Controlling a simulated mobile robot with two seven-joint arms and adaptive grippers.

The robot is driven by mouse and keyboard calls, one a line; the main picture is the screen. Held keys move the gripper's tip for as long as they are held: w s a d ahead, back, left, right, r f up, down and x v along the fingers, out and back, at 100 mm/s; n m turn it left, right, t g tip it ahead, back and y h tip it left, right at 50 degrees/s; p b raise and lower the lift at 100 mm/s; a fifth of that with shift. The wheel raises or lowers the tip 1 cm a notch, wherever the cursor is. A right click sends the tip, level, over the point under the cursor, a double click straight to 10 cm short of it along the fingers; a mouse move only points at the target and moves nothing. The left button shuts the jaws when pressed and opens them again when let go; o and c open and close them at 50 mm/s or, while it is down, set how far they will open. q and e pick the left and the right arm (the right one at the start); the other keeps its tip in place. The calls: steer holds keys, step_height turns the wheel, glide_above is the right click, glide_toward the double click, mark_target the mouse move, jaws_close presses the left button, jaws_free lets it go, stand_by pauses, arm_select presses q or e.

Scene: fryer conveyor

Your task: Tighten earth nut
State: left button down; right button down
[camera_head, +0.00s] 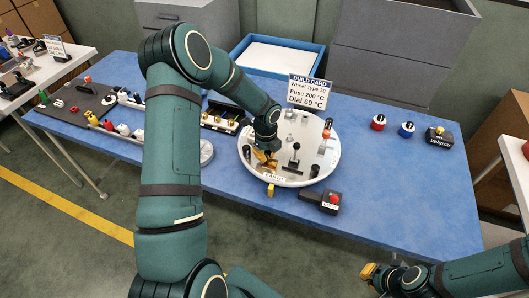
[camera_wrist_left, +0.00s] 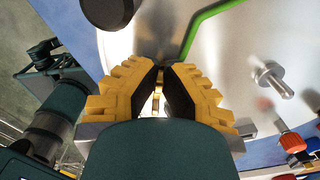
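My left gripper (camera_head: 266,160) reaches down over the left part of the round white plate (camera_head: 318,170), above a small label at its front edge. In the left wrist view its yellow fingers (camera_wrist_left: 161,72) are close together, with a narrow gap between the dark pads. A green wire (camera_wrist_left: 205,17) on the plate runs down toward the fingertips. I cannot make out the earth nut; the fingertips hide the wire's end, so I cannot tell if they hold anything. My right gripper (camera_head: 370,272) is low at the right, away from the table; its fingers are too small to judge.
A metal stud (camera_wrist_left: 272,80) and an orange-topped part (camera_wrist_left: 292,142) stand right of the fingers. A black lever (camera_head: 294,157) rises from the plate. A build card (camera_head: 308,92) stands behind it, a red-button box (camera_head: 330,201) in front. The table's right front is clear.

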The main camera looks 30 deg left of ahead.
arm_select(q)
steer(key=m, duration=0.1)
steer(key=m+p, duration=0.1)
steer(key=m, duration=0.1)
steer(key=m+p, duration=0.1)
steer(key=shift+w+d+m, duration=0.25)
steer(key=shift+w+m, duration=0.15)
stand_by(0.4)
steer(key=c, duration=1)
jaws_free()
steer(key=shift+w, duration=0.1)
step_height(320, 180, up, 12)
